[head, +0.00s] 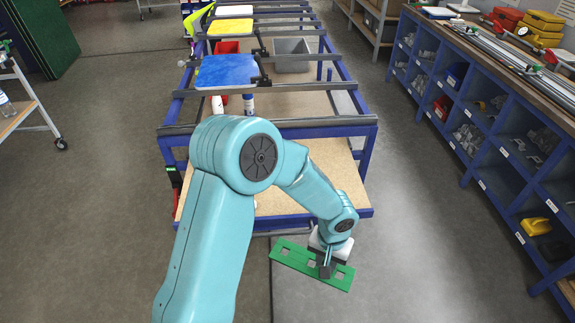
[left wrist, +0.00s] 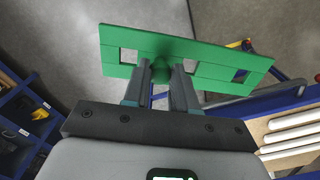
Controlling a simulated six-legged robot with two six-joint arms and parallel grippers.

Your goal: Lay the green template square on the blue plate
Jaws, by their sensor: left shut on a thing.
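The green template square (head: 290,255) is a flat green plate with cut-out windows. My left gripper (head: 325,268) is shut on it and holds it in front of the near right corner of the blue-framed bench, above the floor. In the left wrist view the template (left wrist: 215,50) lies across the fingertips of my left gripper (left wrist: 162,72). The blue plate (head: 228,70) lies flat on the bench's upper rails, farther back and to the left of the gripper, with nothing on it. My right gripper is not in view.
The bench's lower wooden shelf (head: 330,180) and front rail (head: 280,131) stand between the template and the blue plate. A yellow plate (head: 230,27), red bin (head: 228,47) and grey bin (head: 291,47) are farther back. Blue shelving (head: 490,120) lines the right, with clear floor between.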

